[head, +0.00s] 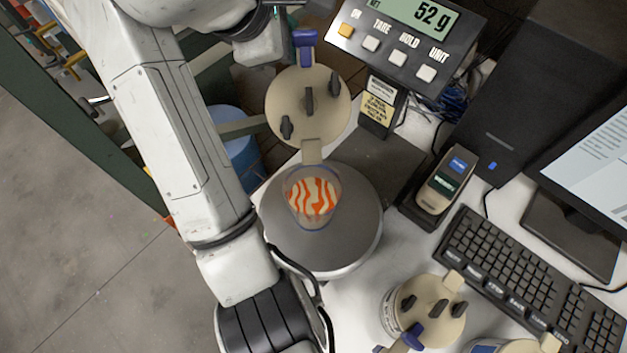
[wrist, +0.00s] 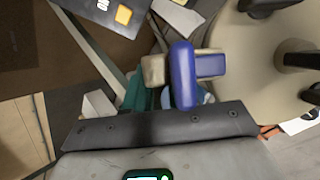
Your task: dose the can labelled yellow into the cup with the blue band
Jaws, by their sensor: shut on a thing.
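A can with a round tan lid (head: 335,108), dark knobs and a blue handle (head: 305,47) hangs over the scale. My gripper (wrist: 168,88) is shut on the can at its blue handle, which shows upright in the wrist view. The can's body and label are hidden, so I cannot read its colour or tell its tilt. The lid's tan spout (head: 312,152) points at the cup (head: 314,200), just above its far rim in the picture. The cup stands on the scale pan and shows orange and white stripes inside. A thin blue line rings its edge.
The round grey scale pan (head: 340,250) sits below a display (head: 425,18) reading 52 g. Two other tan-lidded cans (head: 440,305) (head: 495,346) stand at the lower right. A keyboard (head: 530,285), a small device (head: 446,183) and a monitor (head: 600,150) fill the right side.

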